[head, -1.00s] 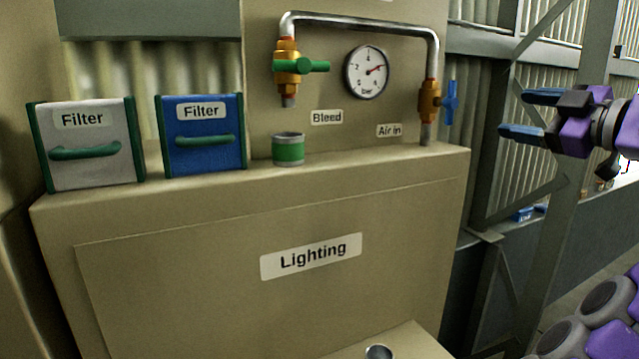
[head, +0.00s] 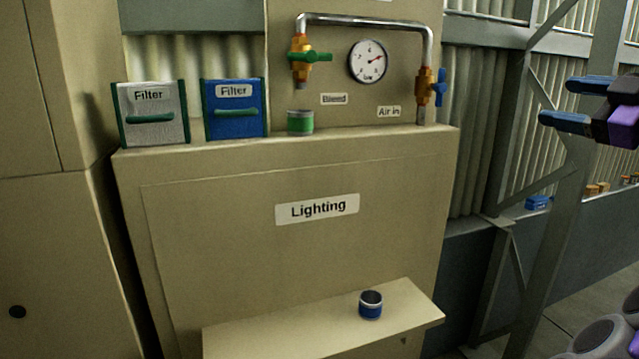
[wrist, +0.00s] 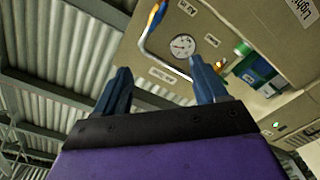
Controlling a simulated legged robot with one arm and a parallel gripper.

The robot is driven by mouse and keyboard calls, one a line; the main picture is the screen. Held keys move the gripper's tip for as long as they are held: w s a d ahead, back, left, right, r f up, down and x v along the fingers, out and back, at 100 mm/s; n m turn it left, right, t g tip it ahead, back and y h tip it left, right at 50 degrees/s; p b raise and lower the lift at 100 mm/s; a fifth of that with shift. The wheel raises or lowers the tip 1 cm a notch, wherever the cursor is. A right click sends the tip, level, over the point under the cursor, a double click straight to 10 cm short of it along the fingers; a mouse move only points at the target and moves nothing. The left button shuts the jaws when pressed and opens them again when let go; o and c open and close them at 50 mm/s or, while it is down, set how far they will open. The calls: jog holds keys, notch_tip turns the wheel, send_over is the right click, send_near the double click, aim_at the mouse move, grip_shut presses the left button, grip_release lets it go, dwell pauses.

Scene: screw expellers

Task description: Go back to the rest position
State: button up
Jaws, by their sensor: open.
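My gripper (head: 578,103) is at the right edge in the head view, with its blue fingers pointing left. It is open and empty, off to the right of the panel and apart from everything. In the wrist view the two fingers (wrist: 160,90) are spread wide, with the gauge and pipe seen beyond them and nothing held between them.
A beige Lighting cabinet (head: 300,255) carries a grey filter (head: 152,130), a blue filter (head: 234,121) and a green cup (head: 300,124) on its ledge. A blue cup (head: 371,306) stands on the lower shelf (head: 290,335). A pressure gauge (head: 368,62), green-handled valve (head: 308,57) and blue-handled valve (head: 430,90) are above. A metal post (head: 560,220) stands right.

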jog(key=w+a+f+m+g+y+b, duration=0.1)
jog(key=w+a+f+m+g+y, duration=0.2)
jog(key=a, duration=0.5)
jog(key=w+a+f+m+g+y+b, duration=0.1)
jog(key=w+a+f+m+g+y, duration=0.15)
jog(key=a+f+g, duration=0.4)
jog(key=s+a+f+m+g+h, duration=0.1)
jog(key=s+a+f+h, duration=0.1)
jog(key=s+a+f, duration=0.4)
jog(key=s+a+f+m+g+h, duration=0.1)
jog(key=s+a+f+g+h, duration=0.15)
jog(key=a+f, duration=0.65)
jog(key=s+a+f+m+g+h+b, duration=0.2)
jog(key=s+a+f+g+h, duration=0.1)
jog(key=s+f, duration=1.15)
jog(key=s+d+f+m+g+h, duration=0.1)
jog(key=s+d+f+h, duration=0.1)
jog(key=s+d+f, duration=0.2)
jog(key=s+d+f+m+g+h, duration=0.1)
jog(key=s+d+f+m+h, duration=0.1)
jog(key=s+f, duration=0.8)
jog(key=shift+s+d+f+g, duration=0.25)
jog(key=shift+s+d+g, duration=0.05)
jog(key=shift+s+d, duration=0.65)
